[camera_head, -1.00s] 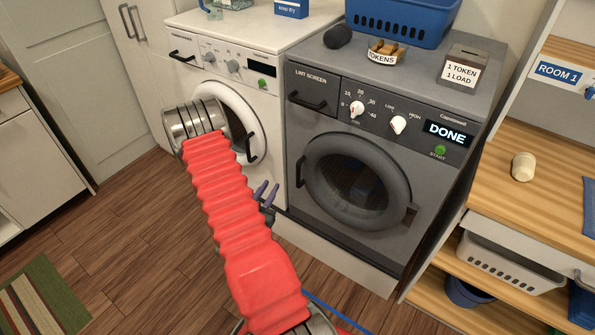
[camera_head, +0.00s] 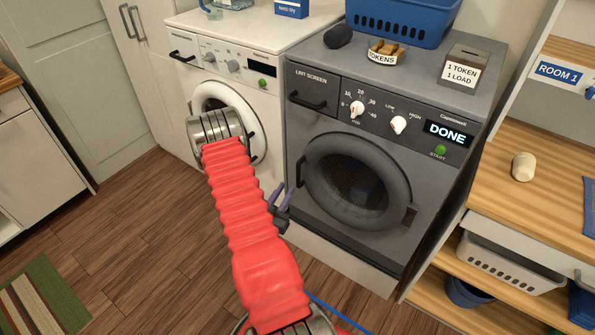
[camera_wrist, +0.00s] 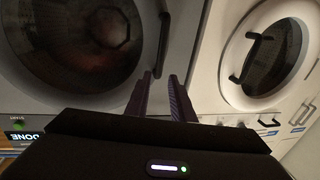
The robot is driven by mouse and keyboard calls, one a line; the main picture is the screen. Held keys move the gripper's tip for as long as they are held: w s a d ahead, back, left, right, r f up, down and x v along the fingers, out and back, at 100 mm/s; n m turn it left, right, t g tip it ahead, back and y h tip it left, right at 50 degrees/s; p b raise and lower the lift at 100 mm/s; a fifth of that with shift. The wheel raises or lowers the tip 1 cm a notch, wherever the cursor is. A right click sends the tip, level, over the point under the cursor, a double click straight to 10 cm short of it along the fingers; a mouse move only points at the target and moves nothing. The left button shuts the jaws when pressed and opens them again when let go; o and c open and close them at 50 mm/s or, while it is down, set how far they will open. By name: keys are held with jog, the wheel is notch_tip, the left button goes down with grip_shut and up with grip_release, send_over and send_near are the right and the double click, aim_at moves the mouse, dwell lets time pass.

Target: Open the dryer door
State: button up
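The dryer (camera_head: 345,232) is the grey machine with a "DONE" display, and its round door (camera_head: 357,180) looks shut. The door's dark handle (camera_head: 300,171) is on its left side; in the wrist view the same handle (camera_wrist: 163,45) stands just beyond my fingertips. My gripper (camera_head: 281,193) is just left of and slightly below the handle in the head view. In the wrist view my gripper (camera_wrist: 159,77) has its two purple fingers apart with nothing between them. I see no contact with the handle.
A white washer (camera_head: 268,115) stands left of the dryer, partly behind my red arm. A wooden counter and shelves (camera_head: 490,215) stand close on the right. The wooden floor (camera_head: 135,225) in front is clear apart from a striped rug (camera_head: 40,300).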

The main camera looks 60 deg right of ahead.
aim_at(297, 171)
jog(key=d, duration=1.1)
jog(key=shift+w+d, duration=0.2)
jog(key=shift+d, duration=0.1)
grip_shut()
jog(key=shift+w+a, duration=0.1)
jog(key=shift+a, duration=0.05)
dwell(0.9)
